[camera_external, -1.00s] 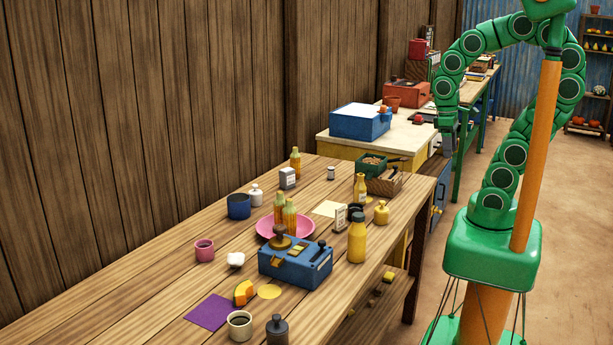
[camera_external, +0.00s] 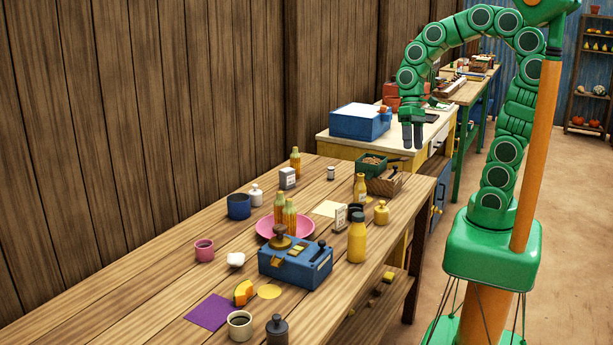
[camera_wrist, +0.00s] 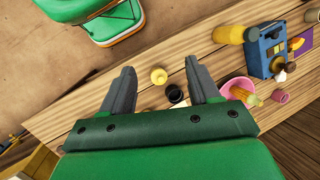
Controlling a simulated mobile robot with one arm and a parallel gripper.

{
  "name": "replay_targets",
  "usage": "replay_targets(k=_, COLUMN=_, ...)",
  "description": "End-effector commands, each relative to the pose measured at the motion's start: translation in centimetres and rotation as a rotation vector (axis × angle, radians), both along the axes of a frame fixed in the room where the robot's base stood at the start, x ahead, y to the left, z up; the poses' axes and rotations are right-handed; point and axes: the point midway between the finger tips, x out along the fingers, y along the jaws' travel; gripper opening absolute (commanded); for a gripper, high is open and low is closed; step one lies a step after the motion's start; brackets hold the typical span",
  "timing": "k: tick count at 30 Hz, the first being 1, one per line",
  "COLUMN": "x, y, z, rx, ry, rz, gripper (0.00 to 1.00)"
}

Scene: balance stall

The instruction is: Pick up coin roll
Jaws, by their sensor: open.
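I cannot surely pick out the coin roll. A small pale cylinder with a dark top (camera_external: 331,173) stands near the back of the wooden table (camera_external: 150,285) and may be it. A brown basket (camera_external: 397,181) and a green tray (camera_external: 372,168) at the table's far right end hold small items too small to tell apart. My gripper (camera_external: 412,146) is open and empty, above the far end of the table.
A blue case (camera_external: 360,121) sits on the counter behind.

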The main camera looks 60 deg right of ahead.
Motion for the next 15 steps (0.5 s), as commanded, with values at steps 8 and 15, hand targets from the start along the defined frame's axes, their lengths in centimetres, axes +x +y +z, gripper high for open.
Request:
replay_targets(k=8, x=6.1, y=0.8, z=0.4, rx=0.135, ry=0.061, rz=-0.162, gripper=0.61)
replay_targets(k=15, x=11.5, y=0.2, z=0.2, rx=0.249, ry=0.122, rz=-0.316, gripper=0.61)
